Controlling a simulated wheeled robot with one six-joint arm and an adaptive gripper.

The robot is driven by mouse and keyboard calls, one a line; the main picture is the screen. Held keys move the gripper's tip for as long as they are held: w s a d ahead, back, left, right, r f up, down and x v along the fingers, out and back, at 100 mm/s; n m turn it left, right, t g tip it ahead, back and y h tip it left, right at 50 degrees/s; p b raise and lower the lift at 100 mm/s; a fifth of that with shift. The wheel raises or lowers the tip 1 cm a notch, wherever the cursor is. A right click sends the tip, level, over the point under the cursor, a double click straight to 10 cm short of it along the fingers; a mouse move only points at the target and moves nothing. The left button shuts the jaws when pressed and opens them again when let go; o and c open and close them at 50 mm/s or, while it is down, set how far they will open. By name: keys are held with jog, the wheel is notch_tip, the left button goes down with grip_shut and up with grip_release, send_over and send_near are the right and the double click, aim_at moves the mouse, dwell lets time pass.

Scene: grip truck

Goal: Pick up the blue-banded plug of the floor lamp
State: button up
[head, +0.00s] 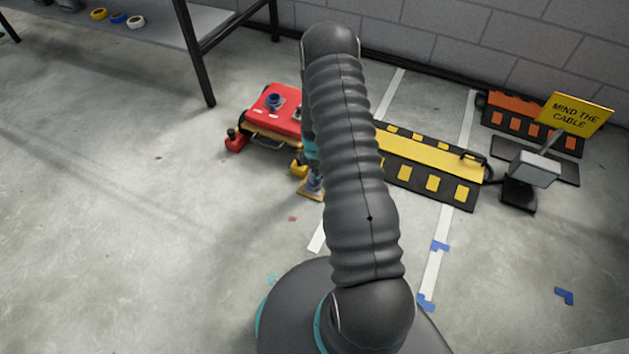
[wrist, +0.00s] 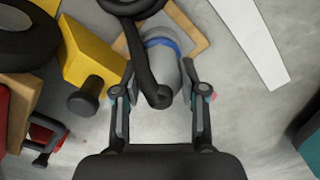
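The blue-banded plug (wrist: 185,76) is a pale grey piece with a blue band. In the wrist view it lies ahead of my gripper (wrist: 160,92), on or over a wooden tan base. A thick black cable crosses in front and hides part of it. My gripper is open, with one finger at each side of the plug's near end and floor visible in the gap. I cannot tell whether either finger touches it. In the head view the plug (head: 316,180) shows beside my arm, which hides most of my gripper.
A yellow block (wrist: 88,50) with a black knob is close left of my gripper. A red box (head: 270,103) stands behind. A yellow-black cable ramp (head: 430,158), a floor lamp (head: 533,170) and a "MIND THE CABLE" sign (head: 577,114) are at right. The left floor is clear.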

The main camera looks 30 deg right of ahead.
grip_shut()
jog(key=shift+r, duration=0.1)
jog(key=shift+r, duration=0.5)
jog(key=r, duration=0.3)
jog(key=shift+s+d+r+p, duration=0.25)
jog(key=shift+d+r+p, duration=0.05)
jog(key=shift+d+p, duration=0.1)
jog(key=s+d+r+p, duration=0.1)
jog(key=s+d+r, duration=0.5)
jog(key=s+d, duration=0.15)
notch_tip(320, 180, up, 11)
jog(key=p, duration=0.6)
jog(key=shift+w+d, duration=0.3)
jog(key=shift+d, duration=0.05)
jog(key=shift+f, duration=0.15)
